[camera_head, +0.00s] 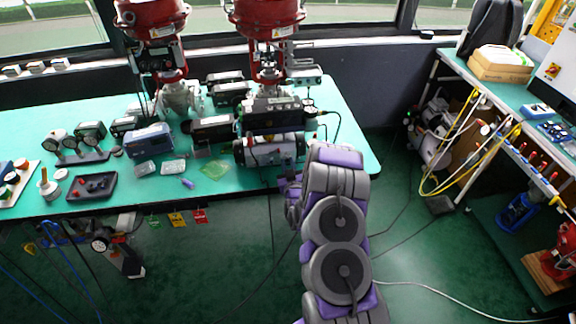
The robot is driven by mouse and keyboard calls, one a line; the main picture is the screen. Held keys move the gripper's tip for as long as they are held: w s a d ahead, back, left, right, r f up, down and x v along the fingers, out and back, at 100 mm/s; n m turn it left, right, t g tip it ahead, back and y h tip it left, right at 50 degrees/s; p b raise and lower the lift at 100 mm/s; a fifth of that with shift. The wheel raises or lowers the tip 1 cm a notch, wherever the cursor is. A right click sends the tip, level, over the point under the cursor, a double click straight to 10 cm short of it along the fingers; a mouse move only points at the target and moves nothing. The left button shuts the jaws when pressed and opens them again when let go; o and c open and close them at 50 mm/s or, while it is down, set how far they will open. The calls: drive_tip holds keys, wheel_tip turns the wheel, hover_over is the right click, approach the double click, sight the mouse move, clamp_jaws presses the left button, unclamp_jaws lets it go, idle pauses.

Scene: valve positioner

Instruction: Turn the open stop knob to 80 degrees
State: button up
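My arm reaches up from the bottom of the view. My gripper (290,183) is at the front edge of the green table, just below the valve positioner assembly. It is small and partly hidden by my own arm, so I cannot tell whether its fingers are open or shut. The valve positioner (272,118) is a dark box mounted on a silver horizontal cylinder (270,150), under a red actuator (266,15). The open stop knob is too small to make out from here. I see no contact between my gripper and the assembly.
The green table (225,192) also holds a second red actuator (152,18), a blue box (149,139), gauges and a black tray (92,186). A workbench (505,92) with yellow hoses stands at the right. Cables cross the open green floor (420,255).

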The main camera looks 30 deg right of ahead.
clamp_jaws()
drive_tip(key=shift+m, duration=0.4)
drive_tip(key=m, duration=0.3)
drive_tip(key=shift+m+p, duration=0.4)
drive_tip(key=m, duration=0.4)
drive_tip(key=shift+d+f+m, duration=0.1)
drive_tip(key=shift+m, duration=0.2)
drive_tip(key=m, duration=0.5)
drive_tip(key=shift+b, duration=0.4)
drive_tip(key=m, duration=0.6)
drive_tip(key=shift+s+f+m, duration=0.1)
drive_tip(key=shift+m, duration=0.3)
drive_tip(key=m, duration=0.6)
drive_tip(key=shift+f, duration=0.15)
